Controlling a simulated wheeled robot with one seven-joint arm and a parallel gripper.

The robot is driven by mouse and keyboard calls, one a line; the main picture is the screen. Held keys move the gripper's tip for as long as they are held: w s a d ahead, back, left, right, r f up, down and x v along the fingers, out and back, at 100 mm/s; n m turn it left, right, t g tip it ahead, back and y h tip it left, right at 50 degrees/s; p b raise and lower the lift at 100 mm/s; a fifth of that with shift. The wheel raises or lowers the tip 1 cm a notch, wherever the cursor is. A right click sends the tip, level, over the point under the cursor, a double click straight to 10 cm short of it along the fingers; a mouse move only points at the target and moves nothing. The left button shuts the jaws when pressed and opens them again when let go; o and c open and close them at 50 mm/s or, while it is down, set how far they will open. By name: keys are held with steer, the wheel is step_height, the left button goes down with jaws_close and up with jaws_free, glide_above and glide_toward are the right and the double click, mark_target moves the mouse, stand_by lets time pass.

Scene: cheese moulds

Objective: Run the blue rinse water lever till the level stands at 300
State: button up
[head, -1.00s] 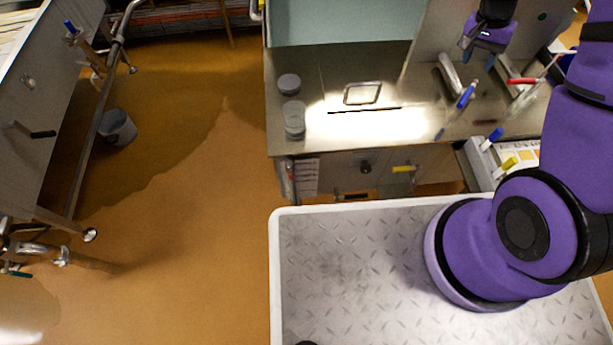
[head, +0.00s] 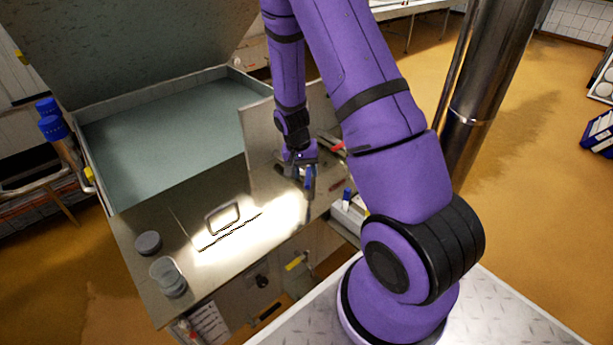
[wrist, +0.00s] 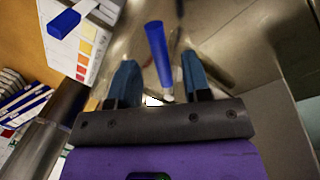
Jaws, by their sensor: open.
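A blue lever (wrist: 158,55) with a pale metal end stands between the two dark blue fingers of my gripper (wrist: 161,82) in the wrist view. The fingers are apart, with a gap on each side of the lever. In the head view my gripper (head: 302,168) is low over the steel counter, at the blue lever (head: 310,181), partly covering it. A second blue handle (wrist: 64,23) is beside a white colour-chart panel (wrist: 86,45); it also shows in the head view (head: 347,194). I cannot read any level mark or the number 300.
A red handle (head: 338,146) is close behind my gripper. An upright steel plate (head: 262,136) stands to its left. A vat with pale blue-green inside (head: 165,140) lies beyond. A jar (head: 168,278) and a grey lid (head: 148,243) are on the counter's left.

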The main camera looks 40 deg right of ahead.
steer(key=shift+s+d+f, duration=0.15)
steer(key=shift+d+f, duration=0.05)
steer(key=shift+f, duration=0.9)
steer(key=shift+c, duration=0.3)
jaws_close()
steer(key=shift+a, duration=0.1)
steer(key=w+a+m+y, duration=0.1)
steer(key=w+a+m, duration=0.1)
steer(key=w+m, duration=0.3)
steer(key=shift+w+m+g+y, duration=0.3)
steer(key=shift+w+m, duration=0.05)
steer(key=shift+m, duration=1.75)
